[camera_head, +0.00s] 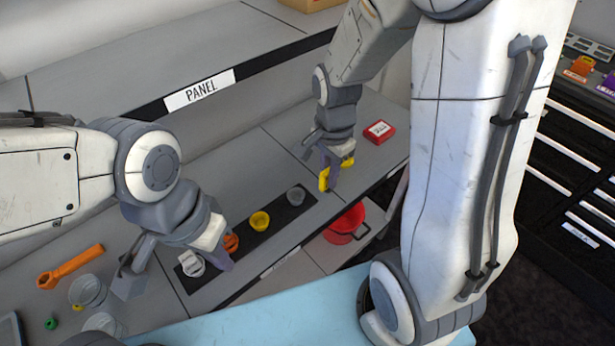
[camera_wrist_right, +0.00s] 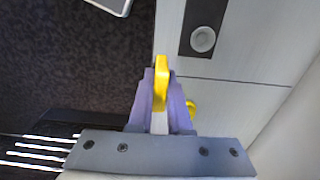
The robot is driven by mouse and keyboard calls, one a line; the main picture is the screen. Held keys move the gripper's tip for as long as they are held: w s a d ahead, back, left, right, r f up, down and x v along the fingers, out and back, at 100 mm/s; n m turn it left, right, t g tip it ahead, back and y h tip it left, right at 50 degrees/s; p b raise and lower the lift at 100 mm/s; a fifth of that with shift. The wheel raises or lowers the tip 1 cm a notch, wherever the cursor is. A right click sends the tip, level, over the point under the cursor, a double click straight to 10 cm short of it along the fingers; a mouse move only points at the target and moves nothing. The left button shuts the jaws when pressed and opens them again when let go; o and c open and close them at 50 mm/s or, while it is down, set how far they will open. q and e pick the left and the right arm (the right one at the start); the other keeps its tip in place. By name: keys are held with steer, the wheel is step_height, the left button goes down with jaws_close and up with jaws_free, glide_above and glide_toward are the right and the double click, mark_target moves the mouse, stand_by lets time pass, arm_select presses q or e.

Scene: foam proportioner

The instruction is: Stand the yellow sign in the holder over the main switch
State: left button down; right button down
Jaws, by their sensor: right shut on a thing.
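My right gripper (camera_head: 333,178) is shut on the yellow sign (camera_head: 324,180) and holds it near the right end of the dark strip. In the right wrist view the sign (camera_wrist_right: 162,68) stands edge-on between the fingers, with another yellow part beside the right finger. The strip (camera_head: 278,216) carries a grey round piece (camera_head: 296,196), a yellow one (camera_head: 260,221), an orange one (camera_head: 231,243) and a whitish piece (camera_head: 190,264). I cannot tell which is the main switch or its holder. My left gripper (camera_head: 180,270) is open and empty around the strip's left end.
A red labelled box (camera_head: 379,131) lies right of the right gripper. A red pot (camera_head: 345,222) sits lower, beyond the bench edge. An orange wrench (camera_head: 70,266) and clear cups (camera_head: 87,290) lie at left. A PANEL label (camera_head: 200,91) marks the shelf edge.

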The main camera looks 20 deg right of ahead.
step_height(320, 180, up, 7)
steer(key=s+d+p, duration=0.2)
steer(key=p, duration=0.2)
steer(key=shift+p, duration=0.4)
steer(key=shift+f, duration=0.2)
